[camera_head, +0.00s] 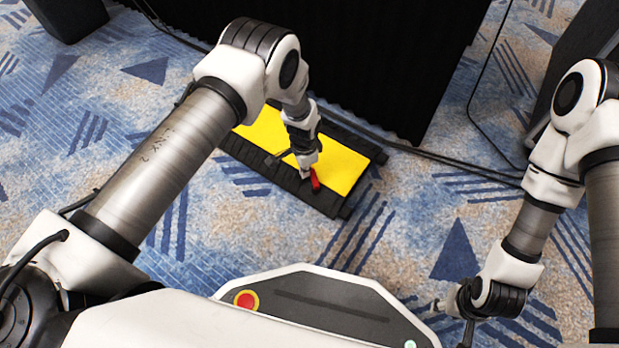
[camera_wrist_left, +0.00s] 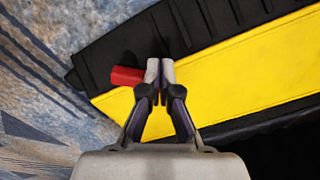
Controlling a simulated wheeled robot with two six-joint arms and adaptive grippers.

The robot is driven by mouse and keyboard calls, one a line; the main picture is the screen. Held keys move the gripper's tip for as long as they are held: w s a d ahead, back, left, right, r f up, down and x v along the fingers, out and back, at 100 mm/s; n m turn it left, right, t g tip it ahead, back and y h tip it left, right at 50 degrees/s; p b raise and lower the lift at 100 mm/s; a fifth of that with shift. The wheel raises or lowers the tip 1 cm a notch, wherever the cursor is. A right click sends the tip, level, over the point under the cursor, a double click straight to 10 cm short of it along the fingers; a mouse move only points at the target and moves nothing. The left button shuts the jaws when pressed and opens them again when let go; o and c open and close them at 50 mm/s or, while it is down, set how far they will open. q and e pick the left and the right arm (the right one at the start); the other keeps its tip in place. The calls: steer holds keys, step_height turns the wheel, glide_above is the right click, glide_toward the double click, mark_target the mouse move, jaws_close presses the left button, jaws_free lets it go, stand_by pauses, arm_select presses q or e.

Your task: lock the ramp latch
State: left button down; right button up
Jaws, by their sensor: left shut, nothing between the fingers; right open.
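The cable ramp is black with a yellow lid (camera_head: 343,165) and lies on the carpet in the head view. The red latch (camera_head: 315,180) sits by the ramp's near black edge. In the left wrist view the red latch (camera_wrist_left: 127,75) lies just left of my fingertips, over the border of black and yellow; I cannot tell if they touch. My left gripper (camera_head: 308,176) is shut and empty at the latch; its closed fingertips (camera_wrist_left: 160,68) show in the wrist view. My right gripper (camera_head: 452,312) is low at the right, away from the ramp, and open.
A black draped block (camera_head: 330,60) stands behind the ramp. Dark cables (camera_head: 440,158) run from the ramp to the right across the carpet. A dark stand (camera_head: 580,50) is at the upper right. The patterned carpet (camera_head: 400,225) between ramp and my base is clear.

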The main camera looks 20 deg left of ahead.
arm_select(q)
steer(key=shift+w, duration=0.1)
steer(key=shift+w+d+b, duration=0.35)
steer(key=shift+w, duration=0.05)
